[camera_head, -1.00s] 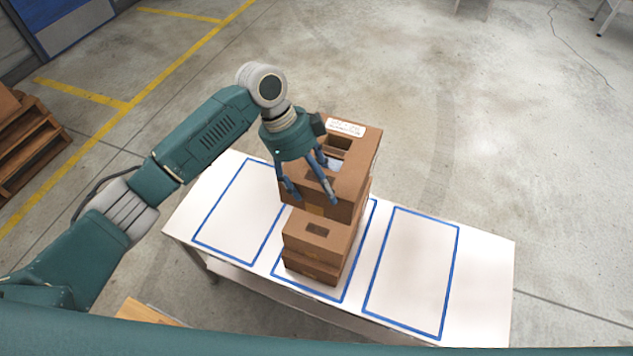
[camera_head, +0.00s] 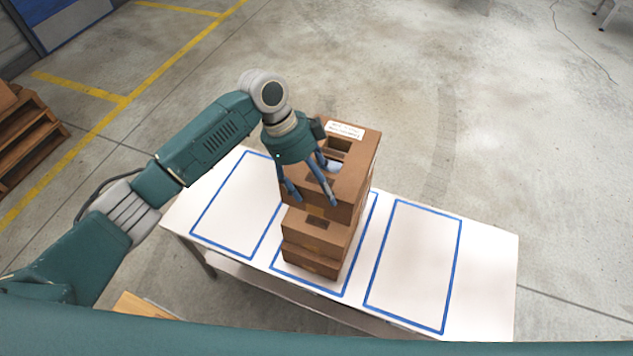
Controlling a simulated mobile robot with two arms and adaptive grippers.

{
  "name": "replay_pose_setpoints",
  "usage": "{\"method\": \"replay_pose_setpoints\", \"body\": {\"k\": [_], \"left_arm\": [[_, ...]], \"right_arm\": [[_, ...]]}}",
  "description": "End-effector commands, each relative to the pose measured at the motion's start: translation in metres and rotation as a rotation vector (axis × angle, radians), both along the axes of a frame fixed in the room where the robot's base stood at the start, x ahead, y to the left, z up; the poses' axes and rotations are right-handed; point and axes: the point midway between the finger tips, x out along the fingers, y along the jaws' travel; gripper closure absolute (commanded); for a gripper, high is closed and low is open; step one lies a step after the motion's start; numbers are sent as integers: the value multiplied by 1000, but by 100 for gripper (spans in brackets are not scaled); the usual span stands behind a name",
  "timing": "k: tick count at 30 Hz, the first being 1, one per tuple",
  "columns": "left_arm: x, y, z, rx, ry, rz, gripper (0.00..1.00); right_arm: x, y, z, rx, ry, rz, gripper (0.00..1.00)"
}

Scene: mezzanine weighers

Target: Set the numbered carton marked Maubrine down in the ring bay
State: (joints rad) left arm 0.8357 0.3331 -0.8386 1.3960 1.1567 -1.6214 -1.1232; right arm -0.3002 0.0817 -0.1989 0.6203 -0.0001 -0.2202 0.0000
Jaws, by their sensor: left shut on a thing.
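My left gripper (camera_head: 312,195) is shut on the large brown carton (camera_head: 356,158) at the top of a column of cartons. This carton has dark hand slots and a white label whose print I cannot read. Below it are smaller brown cartons (camera_head: 312,235) stacked in the middle blue-outlined bay. I cannot tell whether the held carton touches them. The table has a left bay (camera_head: 235,205), a middle bay (camera_head: 343,294) and a right bay (camera_head: 412,265). No ring mark shows, so I cannot tell which is the ring bay. My right gripper is not in view.
The white table (camera_head: 490,270) has empty left and right bays and a bare right end. Wooden pallets (camera_head: 30,140) stand at the far left. Open concrete floor lies behind and to the right of the table.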

Motion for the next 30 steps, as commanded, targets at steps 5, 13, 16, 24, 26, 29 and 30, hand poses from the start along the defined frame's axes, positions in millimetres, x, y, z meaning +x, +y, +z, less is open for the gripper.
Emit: {"method": "replay_pose_setpoints", "body": {"k": [5, 13, 16, 24, 26, 29, 30], "left_arm": [[0, -1, -13, -2, -2, -1, 87], [1, -1, -32, -2, -2, -1, 87], [1, -1, -39, -2, -3, -1, 87], [1, -1, -57, -2, -2, 0, 87], [1, 0, -61, -2, -2, -1, 87], [1, -1, -64, -2, -3, -1, 87], [1, -1, -65, -2, -3, -2, 87]], "right_arm": [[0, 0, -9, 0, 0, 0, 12], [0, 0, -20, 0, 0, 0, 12], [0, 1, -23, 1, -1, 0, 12], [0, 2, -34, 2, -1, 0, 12], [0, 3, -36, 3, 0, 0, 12], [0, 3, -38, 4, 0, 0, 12], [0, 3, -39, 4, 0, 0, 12]]}}
